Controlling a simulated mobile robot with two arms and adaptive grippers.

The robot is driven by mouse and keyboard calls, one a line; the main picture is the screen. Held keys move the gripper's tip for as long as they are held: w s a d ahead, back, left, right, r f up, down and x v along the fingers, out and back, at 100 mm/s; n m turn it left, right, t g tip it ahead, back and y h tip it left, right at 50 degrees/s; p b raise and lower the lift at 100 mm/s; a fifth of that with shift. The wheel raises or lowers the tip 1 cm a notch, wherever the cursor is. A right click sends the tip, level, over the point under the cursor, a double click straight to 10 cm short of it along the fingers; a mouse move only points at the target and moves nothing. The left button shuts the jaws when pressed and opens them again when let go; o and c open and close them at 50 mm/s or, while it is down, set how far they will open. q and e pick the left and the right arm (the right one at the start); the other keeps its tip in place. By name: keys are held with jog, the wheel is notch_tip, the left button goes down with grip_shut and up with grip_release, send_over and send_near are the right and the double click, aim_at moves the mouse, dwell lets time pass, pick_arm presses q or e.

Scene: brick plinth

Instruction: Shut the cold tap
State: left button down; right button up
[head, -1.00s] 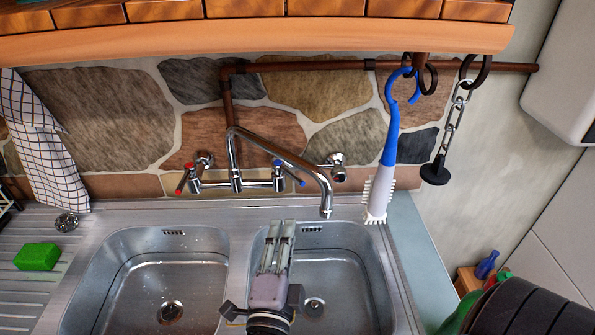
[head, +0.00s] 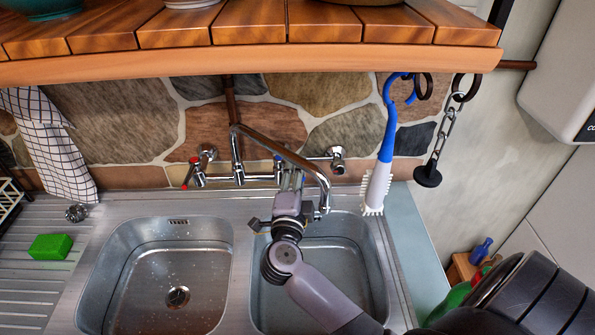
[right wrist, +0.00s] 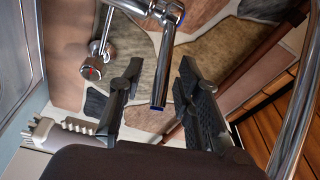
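The chrome mixer tap (head: 238,172) stands on the wall behind the sink. Its red-marked lever (head: 190,172) is on the left. The cold valve (head: 279,165), with a bit of blue, is on the right, mostly behind my right gripper (head: 291,178). In the right wrist view, the chrome cold lever (right wrist: 159,75) with a blue tip sticks out between the two dark fingers of my right gripper (right wrist: 160,88). The fingers are open, with visible gaps on both sides of the lever. My left gripper is out of view.
The curved spout (head: 300,163) passes close by my right gripper. A wall knob (head: 338,159) and a hanging brush (head: 378,185) are to its right. A wooden shelf (head: 250,62) overhangs above. The left sink bowl (head: 150,260) is clear.

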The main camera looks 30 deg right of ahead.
grip_shut()
dwell(0.4)
dwell(0.5)
